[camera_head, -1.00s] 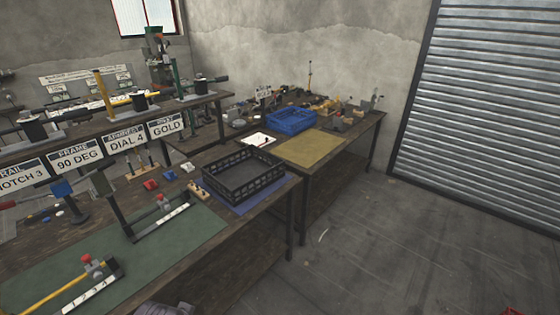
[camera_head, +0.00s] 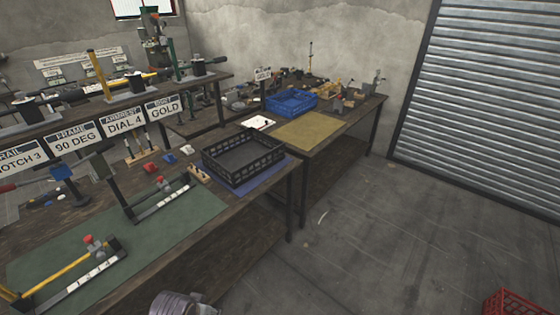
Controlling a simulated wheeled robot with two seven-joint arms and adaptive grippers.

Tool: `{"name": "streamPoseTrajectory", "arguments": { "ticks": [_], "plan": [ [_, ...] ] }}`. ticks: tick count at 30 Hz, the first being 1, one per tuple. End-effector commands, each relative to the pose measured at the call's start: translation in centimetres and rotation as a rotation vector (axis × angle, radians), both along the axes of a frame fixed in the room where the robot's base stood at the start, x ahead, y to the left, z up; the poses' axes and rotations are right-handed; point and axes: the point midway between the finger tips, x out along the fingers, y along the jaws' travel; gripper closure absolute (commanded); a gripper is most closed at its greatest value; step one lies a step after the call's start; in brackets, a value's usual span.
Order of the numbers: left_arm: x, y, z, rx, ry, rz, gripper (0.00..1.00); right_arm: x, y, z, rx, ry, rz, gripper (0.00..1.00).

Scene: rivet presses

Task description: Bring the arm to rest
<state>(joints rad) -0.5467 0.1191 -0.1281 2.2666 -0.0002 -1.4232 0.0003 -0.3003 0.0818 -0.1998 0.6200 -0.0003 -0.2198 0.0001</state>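Neither of my grippers shows in the head view. A grey rounded part at the bottom edge looks like a piece of my own arm, but its hand end is out of sight. On the green mat (camera_head: 130,232) stands a press with a yellow lever (camera_head: 52,275) and a red knob. Behind it is a second press (camera_head: 158,197) with a dark frame, a red knob and a pale scale strip. Signs above read "FRAME 90 DEG" (camera_head: 73,139) and "GOLD" (camera_head: 165,109), among others.
A black open crate (camera_head: 243,178) sits at the bench's right end. Beyond it are a tan mat (camera_head: 308,131) and a blue bin (camera_head: 291,101). A red crate (camera_head: 515,304) is on the floor at lower right. The floor before the shutter (camera_head: 480,95) is clear.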

Motion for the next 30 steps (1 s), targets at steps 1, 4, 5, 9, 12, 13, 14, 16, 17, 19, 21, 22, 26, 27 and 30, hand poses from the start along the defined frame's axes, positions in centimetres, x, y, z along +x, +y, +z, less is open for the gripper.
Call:
{"name": "streamPoseTrajectory", "arguments": {
  "ticks": [1, 4, 5, 9, 12, 13, 14, 16, 17, 19, 21, 22, 26, 27, 30],
  "plan": [
    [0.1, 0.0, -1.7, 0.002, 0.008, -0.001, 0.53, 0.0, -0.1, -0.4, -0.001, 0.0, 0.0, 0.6],
    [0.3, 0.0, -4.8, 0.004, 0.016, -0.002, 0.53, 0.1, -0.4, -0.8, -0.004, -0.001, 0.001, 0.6],
    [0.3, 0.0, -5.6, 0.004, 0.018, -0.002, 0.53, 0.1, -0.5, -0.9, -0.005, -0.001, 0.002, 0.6],
    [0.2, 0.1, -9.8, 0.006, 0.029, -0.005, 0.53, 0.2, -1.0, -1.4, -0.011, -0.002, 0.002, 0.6],
    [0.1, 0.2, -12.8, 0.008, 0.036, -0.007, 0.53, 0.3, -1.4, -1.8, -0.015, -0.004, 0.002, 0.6],
    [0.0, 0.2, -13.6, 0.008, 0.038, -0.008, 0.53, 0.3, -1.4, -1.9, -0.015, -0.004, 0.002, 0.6],
    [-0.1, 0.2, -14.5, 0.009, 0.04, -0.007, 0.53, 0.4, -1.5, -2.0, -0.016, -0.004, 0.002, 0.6],
    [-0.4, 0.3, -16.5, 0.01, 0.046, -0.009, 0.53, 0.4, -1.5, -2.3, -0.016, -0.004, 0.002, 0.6],
    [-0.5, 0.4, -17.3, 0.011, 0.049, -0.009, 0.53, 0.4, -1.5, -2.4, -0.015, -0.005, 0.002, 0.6],
    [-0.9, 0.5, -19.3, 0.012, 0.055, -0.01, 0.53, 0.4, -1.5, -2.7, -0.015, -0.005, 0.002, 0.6],
    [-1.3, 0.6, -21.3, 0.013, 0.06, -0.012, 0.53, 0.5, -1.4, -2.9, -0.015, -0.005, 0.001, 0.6],
    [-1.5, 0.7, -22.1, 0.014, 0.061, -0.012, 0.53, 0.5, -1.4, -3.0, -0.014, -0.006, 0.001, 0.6],
    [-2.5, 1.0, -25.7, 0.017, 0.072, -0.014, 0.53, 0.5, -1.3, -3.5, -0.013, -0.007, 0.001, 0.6],
    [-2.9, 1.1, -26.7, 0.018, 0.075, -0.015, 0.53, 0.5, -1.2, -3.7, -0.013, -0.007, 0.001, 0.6],
    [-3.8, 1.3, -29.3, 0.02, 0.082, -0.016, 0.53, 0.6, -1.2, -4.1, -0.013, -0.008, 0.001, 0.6]
  ]
}}
